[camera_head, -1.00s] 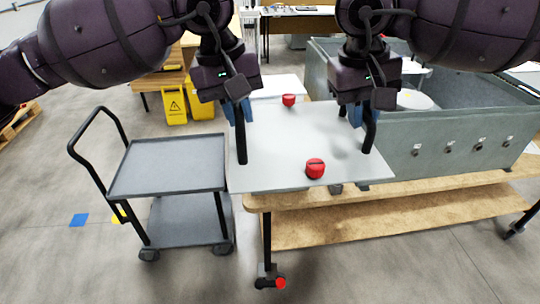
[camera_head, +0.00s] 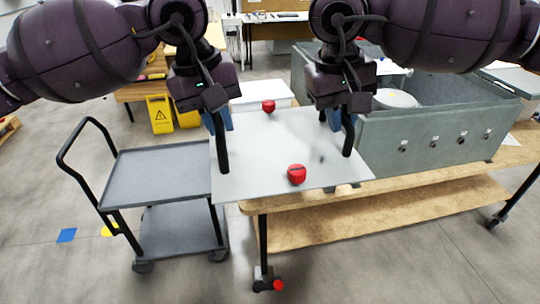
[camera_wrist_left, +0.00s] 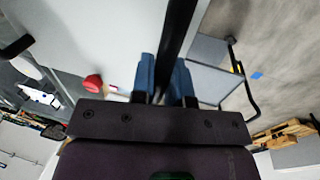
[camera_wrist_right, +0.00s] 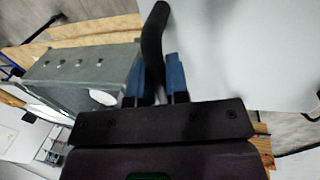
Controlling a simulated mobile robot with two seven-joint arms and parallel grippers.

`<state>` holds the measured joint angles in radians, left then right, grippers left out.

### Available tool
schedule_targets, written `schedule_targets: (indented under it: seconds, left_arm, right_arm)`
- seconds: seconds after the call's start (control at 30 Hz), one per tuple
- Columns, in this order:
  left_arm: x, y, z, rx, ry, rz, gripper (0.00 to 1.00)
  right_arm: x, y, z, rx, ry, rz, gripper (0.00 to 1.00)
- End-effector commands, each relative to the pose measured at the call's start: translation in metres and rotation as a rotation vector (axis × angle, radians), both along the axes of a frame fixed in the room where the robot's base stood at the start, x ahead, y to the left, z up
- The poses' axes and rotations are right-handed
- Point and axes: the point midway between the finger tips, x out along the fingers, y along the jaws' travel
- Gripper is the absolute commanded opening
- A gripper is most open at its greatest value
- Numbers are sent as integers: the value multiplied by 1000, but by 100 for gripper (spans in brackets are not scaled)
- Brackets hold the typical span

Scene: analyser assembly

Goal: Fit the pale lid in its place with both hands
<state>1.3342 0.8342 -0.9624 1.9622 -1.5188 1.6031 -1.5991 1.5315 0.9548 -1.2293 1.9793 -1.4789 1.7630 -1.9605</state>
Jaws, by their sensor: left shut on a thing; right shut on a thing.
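The pale lid (camera_head: 262,150) is a flat light-grey panel with two red knobs, one near (camera_head: 297,174) and one far (camera_head: 268,106), and a black bar handle at each side. My left gripper (camera_head: 219,122) is shut on the left black handle (camera_head: 222,150); the blue fingers clasp it in the left wrist view (camera_wrist_left: 166,80). My right gripper (camera_head: 335,117) is shut on the right black handle (camera_head: 348,136), also seen in the right wrist view (camera_wrist_right: 154,45). The lid is held roughly level. It hides part of the bench; whether it touches the bench is unclear.
A grey open-topped housing (camera_head: 430,140) with several knobs stands on the wooden bench (camera_head: 400,199), right of the lid. A grey trolley (camera_head: 160,172) stands at the left, close to the lid's left edge. Yellow floor signs (camera_head: 160,114) stand behind.

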Motion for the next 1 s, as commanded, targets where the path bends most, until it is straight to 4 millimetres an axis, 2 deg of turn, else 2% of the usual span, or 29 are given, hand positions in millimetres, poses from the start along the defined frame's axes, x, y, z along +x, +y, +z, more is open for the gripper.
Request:
schedule_targets:
  seconds: [0.27,1.0]
  left_arm:
    - [4,1,-12,3,0,3,0]
    - [28,1,-89,3,1,4,0]
  right_arm:
    - [4,-1,-12,-2,1,-3,0]
    - [28,-1,-89,-3,1,-3,0]
